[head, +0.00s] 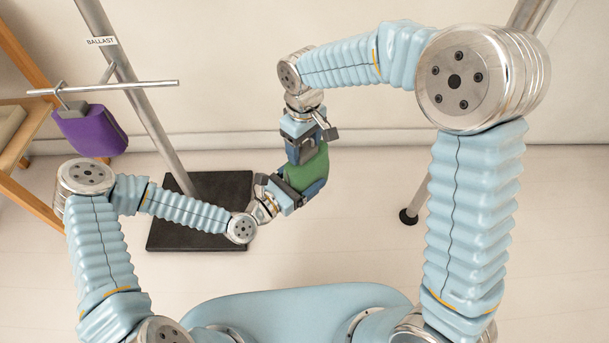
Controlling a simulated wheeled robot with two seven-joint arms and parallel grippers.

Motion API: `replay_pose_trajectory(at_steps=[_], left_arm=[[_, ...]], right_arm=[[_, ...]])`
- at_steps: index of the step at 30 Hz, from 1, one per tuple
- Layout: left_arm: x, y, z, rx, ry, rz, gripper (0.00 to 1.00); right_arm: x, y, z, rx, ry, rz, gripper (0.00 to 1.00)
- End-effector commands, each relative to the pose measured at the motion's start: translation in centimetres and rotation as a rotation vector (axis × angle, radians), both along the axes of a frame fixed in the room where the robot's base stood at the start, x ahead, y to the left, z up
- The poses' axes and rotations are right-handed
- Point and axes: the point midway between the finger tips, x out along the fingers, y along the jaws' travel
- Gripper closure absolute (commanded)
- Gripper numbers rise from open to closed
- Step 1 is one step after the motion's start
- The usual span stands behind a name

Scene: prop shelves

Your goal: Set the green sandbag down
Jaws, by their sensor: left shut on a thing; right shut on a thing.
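The green sandbag (306,173) is held off the floor near the middle of the head view. My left gripper (287,190) is shut on its lower left side. My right gripper (304,150) is shut on its upper end, reaching down from above. A dark blue part shows along the sandbag's lower right edge. The jaws hide parts of the bag.

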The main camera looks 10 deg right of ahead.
Motion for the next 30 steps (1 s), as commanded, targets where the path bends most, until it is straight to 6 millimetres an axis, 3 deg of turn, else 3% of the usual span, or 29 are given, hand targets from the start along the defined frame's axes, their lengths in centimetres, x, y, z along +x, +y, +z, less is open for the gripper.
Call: replay_pose_trajectory(at_steps=[1,5,6,11,23,30], left_arm=[[-0.4,-0.3,0.2,-0.002,-0.002,-0.012,0.78],[-0.4,-0.3,0.2,-0.002,-0.002,-0.014,0.98],[-0.4,-0.4,0.6,-0.008,-0.008,-0.015,0.99],[-0.3,-0.3,0.5,-0.007,-0.008,-0.012,0.99],[-0.2,-0.2,0.4,-0.006,-0.007,-0.007,1.00],[-0.2,-0.2,0.4,-0.006,-0.007,-0.007,1.00]], right_arm=[[0.4,0.2,0.3,0.007,-0.014,0.000,1.00],[0.4,0.2,0.3,0.008,-0.016,0.001,1.00],[0.4,0.2,0.4,0.008,-0.016,0.001,0.32],[0.3,0.1,0.3,0.005,-0.011,0.000,0.07],[0.2,0.1,0.7,0.004,-0.007,0.000,0.07],[0.2,0.1,4.5,0.005,-0.011,0.001,0.07]])
